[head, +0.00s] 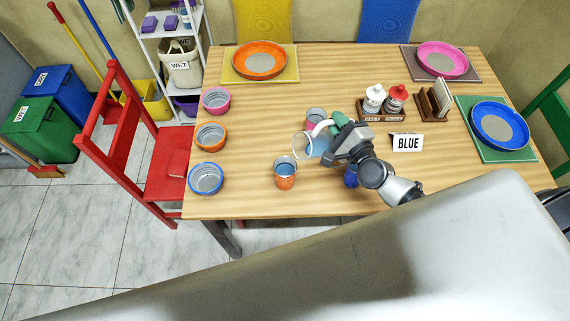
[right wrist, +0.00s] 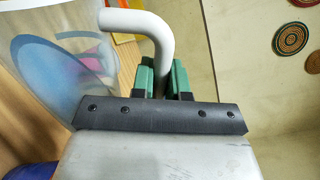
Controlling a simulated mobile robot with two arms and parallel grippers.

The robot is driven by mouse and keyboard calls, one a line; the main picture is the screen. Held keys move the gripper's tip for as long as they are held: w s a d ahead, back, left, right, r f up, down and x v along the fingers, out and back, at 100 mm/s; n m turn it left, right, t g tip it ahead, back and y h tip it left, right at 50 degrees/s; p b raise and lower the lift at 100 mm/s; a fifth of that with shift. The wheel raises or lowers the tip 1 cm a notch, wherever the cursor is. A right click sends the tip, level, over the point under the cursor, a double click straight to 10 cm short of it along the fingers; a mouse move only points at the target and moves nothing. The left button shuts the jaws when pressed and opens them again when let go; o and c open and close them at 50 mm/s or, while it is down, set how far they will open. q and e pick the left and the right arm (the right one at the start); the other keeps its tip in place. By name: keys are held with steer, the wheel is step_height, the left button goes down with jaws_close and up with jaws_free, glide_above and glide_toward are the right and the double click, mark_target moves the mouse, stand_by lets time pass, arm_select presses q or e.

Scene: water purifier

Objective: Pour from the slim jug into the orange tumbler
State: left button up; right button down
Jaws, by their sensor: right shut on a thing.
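The slim jug (head: 317,148) is clear with a white handle and blue water inside. My right gripper (head: 339,121) is shut on its handle (right wrist: 150,32), whose white bend shows between green fingers in the right wrist view. The jug is held above the table, tilted, its mouth toward the left. The orange tumbler (head: 285,181) stands upright on the table, below and left of the jug's mouth. A blue band shows near its top; I cannot tell how much water is in it. No stream is visible. My left gripper is out of view.
A pink tumbler (head: 316,116) stands behind the jug. A blue tumbler (head: 350,178) is partly hidden by my right arm. Several bowls line the table's left edge, including an orange bowl (head: 211,136). A BLUE sign (head: 407,142) stands right of the gripper. The table's middle left is clear.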

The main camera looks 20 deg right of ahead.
steer(key=f+b, duration=0.1)
steer(key=d+f+m+b, duration=0.1)
steer(key=f+b, duration=0.1)
steer(key=shift+d+m, duration=0.15)
steer(key=shift+m, duration=0.35)
steer(key=shift+w+r, duration=0.15)
steer(key=shift+r, duration=0.15)
steer(key=shift+d+f+b, duration=0.15)
steer(key=shift+f+b, duration=0.1)
steer(key=shift+b, duration=0.1)
steer(key=d+m+b, duration=0.1)
steer(key=f+m+b, duration=0.1)
steer(key=m+b, duration=0.1)
steer(key=d+m+b, duration=0.1)
steer(key=shift+w+d+f+m, duration=0.2)
steer(key=shift+d+f+m, duration=0.1)
steer(key=shift+w+d+r+m, duration=0.15)
steer(key=shift+d+r+m, duration=0.45)
steer(key=shift+d+m, duration=0.4)
steer(key=m, duration=0.1)
steer(key=d+m, duration=0.1)
steer(key=shift+w+m, duration=0.1)
steer(key=shift+m, duration=0.3)
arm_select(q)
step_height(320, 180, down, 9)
arm_select(e)
steer(key=shift+d+f+m, duration=0.1)
steer(key=shift+d+m, duration=0.15)
steer(key=shift+m, duration=0.45)
